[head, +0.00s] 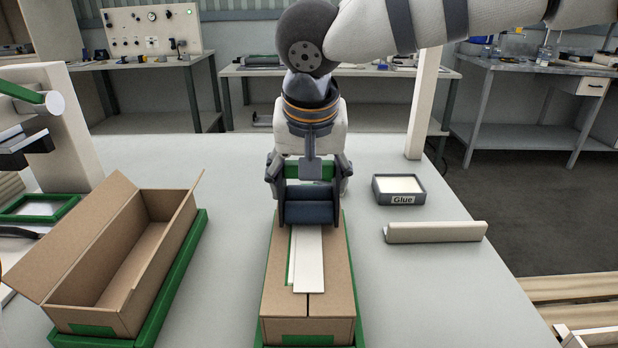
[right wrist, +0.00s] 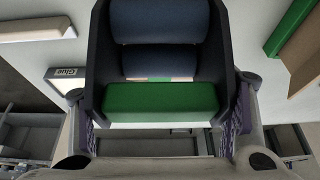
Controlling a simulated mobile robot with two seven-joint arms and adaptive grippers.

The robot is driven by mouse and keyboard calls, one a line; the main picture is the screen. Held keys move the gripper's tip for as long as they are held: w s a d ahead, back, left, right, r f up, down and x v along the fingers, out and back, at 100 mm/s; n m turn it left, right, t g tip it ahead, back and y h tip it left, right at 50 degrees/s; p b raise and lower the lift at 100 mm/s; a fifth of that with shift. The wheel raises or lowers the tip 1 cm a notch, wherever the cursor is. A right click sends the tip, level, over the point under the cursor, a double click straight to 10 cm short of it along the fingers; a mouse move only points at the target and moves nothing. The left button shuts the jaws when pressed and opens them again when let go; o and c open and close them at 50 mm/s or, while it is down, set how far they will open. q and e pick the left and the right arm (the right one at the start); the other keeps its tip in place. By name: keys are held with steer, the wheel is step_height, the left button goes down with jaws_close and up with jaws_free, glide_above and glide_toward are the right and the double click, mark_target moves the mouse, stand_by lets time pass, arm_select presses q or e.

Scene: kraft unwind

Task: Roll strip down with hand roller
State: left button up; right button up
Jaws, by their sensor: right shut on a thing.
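The hand roller (head: 308,212) has dark blue rollers in a dark frame and a green grip bar. My right gripper (head: 308,172) is shut on the roller by its green bar, seen also in the right wrist view (right wrist: 160,103). The roller is at the far end of the closed cardboard box (head: 338,275), over the white strip (head: 308,262). The strip lies along the middle of the box top, with a green edge along its left side. I cannot tell whether the roller touches the strip. My left gripper is not in view.
An open cardboard box (head: 165,240) sits in a green tray at left. A glue pad (head: 400,188) and a beige bar (head: 435,232) lie at right. A white stand (head: 65,130) with a green rod is at far left. The table at right front is clear.

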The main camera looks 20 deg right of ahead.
steer(key=shift+f, duration=0.3)
steer(key=shift+s, duration=0.1)
steer(key=shift+s+a, duration=0.25)
steer(key=shift+s, duration=0.55)
steer(key=shift+s+a, duration=0.55)
steer(key=shift+s, duration=1.25)
steer(key=shift+s+a, duration=0.5)
steer(key=shift+s, duration=1.35)
steer(key=shift+s+a, duration=0.55)
steer(key=shift+s, duration=1.25)
steer(key=shift+w+d, duration=0.65)
steer(key=shift+w, duration=1.45)
steer(key=shift+w+d, duration=0.6)
steer(key=shift+w, duration=1.55)
steer(key=shift+w+d, duration=0.65)
steer(key=shift+w, duration=1.45)
steer(key=shift+r, duration=0.1)
